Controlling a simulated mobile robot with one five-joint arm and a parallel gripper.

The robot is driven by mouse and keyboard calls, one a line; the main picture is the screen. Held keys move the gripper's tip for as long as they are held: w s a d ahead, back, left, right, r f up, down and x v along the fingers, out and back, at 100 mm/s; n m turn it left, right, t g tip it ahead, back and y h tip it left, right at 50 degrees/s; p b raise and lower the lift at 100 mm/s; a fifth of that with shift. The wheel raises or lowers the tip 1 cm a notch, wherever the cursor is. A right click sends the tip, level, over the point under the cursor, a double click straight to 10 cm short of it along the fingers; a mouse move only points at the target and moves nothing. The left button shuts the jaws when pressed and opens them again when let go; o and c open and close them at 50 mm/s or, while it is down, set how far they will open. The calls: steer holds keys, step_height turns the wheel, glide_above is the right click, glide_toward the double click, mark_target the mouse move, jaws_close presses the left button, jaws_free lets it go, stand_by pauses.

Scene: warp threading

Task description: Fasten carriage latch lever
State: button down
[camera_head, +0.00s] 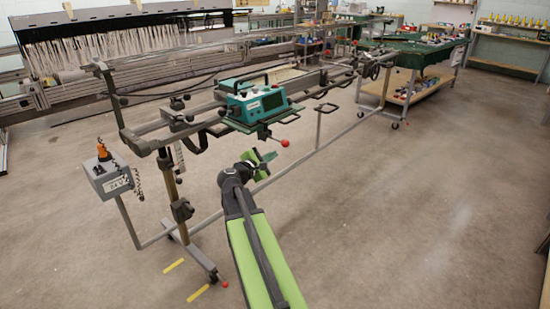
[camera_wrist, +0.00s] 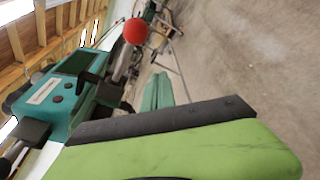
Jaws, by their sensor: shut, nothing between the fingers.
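The teal carriage (camera_head: 262,103) sits on the long metal rail frame, and its side with a dark panel fills the left of the wrist view (camera_wrist: 60,100). A lever with a red ball knob (camera_head: 285,143) sticks out below the carriage's right side. In the wrist view the red knob (camera_wrist: 136,31) is at the upper middle, on a grey lever arm (camera_wrist: 122,64) beside the carriage. My gripper (camera_head: 266,157) is shut and empty, just below and left of the knob in the head view, apparently apart from it. Whether the lever is latched cannot be told.
A grey control box (camera_head: 112,179) with an orange top hangs on the frame's left end. A slim metal floor bar (camera_head: 285,172) runs behind my arm. A green-topped workbench (camera_head: 418,50) stands at the back right. The floor at right is clear.

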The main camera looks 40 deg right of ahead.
steer(key=r+p+v, duration=0.1)
steer(key=v, duration=0.8)
steer(key=shift+a, duration=0.25)
